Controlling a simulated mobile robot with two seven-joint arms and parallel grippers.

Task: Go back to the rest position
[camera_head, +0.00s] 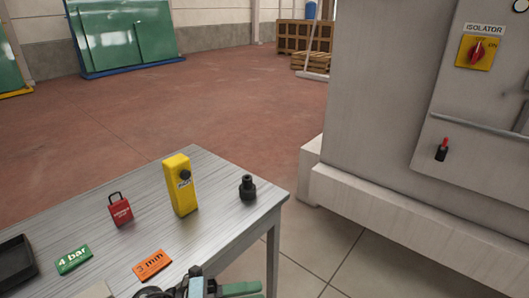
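Part of what looks like my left gripper (195,288), dark with a grey-green piece on its right, shows at the bottom edge. It overlaps the near right corner of the grey table. Most of it is cut off by the frame, so its fingers cannot be made out. I see nothing held in it. My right gripper is not in view.
The table (222,180) bears a yellow device (181,190), black fitting (248,188), red padlock-shaped item (120,210), green "4 bar" tag (74,260), orange "3 mm" tag (152,265) and dark tray (16,262). A grey machine (385,100) stands right; floor (220,95) beyond is open.

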